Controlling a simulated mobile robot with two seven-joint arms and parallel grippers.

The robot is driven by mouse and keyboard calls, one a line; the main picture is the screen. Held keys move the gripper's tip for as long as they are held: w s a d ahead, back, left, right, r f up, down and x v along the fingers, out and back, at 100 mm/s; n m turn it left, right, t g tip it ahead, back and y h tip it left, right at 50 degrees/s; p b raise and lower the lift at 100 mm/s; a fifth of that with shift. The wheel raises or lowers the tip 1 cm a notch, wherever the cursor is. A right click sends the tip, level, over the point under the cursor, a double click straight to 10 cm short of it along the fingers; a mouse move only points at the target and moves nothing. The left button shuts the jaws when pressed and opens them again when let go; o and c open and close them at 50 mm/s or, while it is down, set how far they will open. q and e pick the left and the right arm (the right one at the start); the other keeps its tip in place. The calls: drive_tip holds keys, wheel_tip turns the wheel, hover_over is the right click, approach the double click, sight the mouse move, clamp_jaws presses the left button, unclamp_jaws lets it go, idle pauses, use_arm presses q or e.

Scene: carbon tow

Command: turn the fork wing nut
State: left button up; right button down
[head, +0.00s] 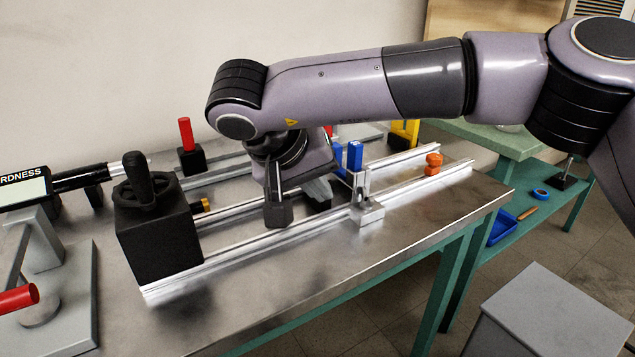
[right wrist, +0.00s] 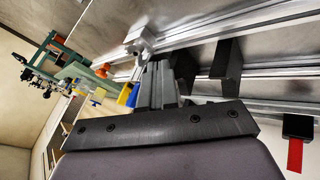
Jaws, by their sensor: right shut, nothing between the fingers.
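A bright metal fork block (head: 367,212) stands on the front rail in the head view, with an upright prong. It also shows in the right wrist view (right wrist: 138,40). I cannot clearly pick out its wing nut. My right gripper (head: 320,188) points down between the rails, just left of the fork block. Its grey fingers (right wrist: 158,82) are together and empty, apart from the block. Dark posts (head: 278,208) stand beside the fingers, and my right arm hides part of the back rail. My left gripper is not in view.
Blue uprights (head: 355,155) stand behind the fork block. An orange clamp (head: 433,163) sits toward the rails' right end. A black box with a crank (head: 160,235) stands at their left end, and a red-topped post (head: 186,135) behind. The bench front (head: 330,275) is clear.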

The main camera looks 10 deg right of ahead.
sight(364, 209)
drive_tip(key=b+x, duration=0.1)
drive_tip(key=x, duration=0.5)
drive_tip(key=shift+d+r, duration=0.2)
drive_tip(key=shift+d, duration=0.95)
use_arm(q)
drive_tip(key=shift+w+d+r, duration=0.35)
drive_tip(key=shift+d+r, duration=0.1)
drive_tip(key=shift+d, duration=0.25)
use_arm(e)
drive_tip(key=shift+s+d, duration=0.1)
drive_tip(key=shift+d, duration=0.6)
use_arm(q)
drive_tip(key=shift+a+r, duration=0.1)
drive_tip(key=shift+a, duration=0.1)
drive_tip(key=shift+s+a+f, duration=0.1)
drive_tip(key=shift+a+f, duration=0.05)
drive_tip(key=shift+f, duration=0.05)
use_arm(e)
drive_tip(key=shift+s+n+t, duration=0.1)
drive_tip(key=shift+n+t, duration=0.2)
drive_tip(key=shift+n, duration=0.1)
use_arm(q)
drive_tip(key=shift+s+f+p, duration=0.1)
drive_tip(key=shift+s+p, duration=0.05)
drive_tip(key=shift+p, duration=0.2)
use_arm(e)
drive_tip(key=shift+d+y, duration=0.1)
drive_tip(key=shift+y, duration=0.2)
